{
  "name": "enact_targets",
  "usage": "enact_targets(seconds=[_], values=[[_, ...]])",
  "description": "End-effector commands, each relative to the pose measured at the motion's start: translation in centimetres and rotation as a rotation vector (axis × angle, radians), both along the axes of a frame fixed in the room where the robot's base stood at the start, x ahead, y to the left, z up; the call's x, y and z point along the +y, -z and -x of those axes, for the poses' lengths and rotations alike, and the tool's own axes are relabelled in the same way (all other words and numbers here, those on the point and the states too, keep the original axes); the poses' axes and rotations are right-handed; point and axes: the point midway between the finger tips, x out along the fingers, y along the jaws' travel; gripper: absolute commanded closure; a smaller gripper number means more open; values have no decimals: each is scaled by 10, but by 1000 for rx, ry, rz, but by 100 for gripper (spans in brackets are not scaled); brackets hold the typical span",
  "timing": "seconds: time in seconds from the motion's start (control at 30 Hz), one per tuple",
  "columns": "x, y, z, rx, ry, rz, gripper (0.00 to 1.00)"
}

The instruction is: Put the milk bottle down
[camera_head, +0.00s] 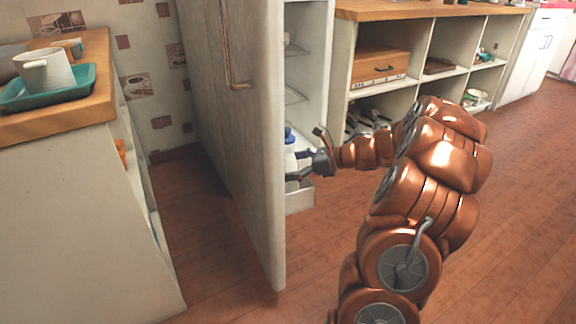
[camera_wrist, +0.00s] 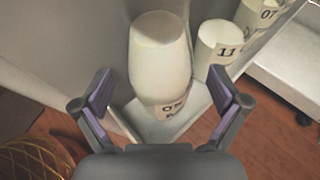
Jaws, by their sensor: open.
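A white, rounded bottle (camera_wrist: 160,58) stands between my gripper's two fingers in the wrist view, with dark print low on its side. It appears to be the milk bottle. My gripper (camera_head: 307,157) is open around it, with a visible gap beside each finger. In the head view a white bottle with a blue cap (camera_head: 289,137) shows at the gripper, partly hidden by the open fridge door (camera_head: 235,130). I cannot tell whether it is the same bottle. The bottle between the fingers appears to rest in a pale door bin (camera_head: 299,201).
Open shelves (camera_head: 425,65) stand right of the fridge. The wooden floor (camera_head: 500,220) is clear at right.

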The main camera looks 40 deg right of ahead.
Motion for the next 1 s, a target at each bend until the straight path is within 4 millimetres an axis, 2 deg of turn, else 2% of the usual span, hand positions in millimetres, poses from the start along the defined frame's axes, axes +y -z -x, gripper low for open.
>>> enact_targets(seconds=[0.4,0.6,1.0], values=[[-40,-28,49,-1,3,1,2],[-54,-36,66,0,2,3,2],[-60,-40,75,-1,-1,-1,2]])
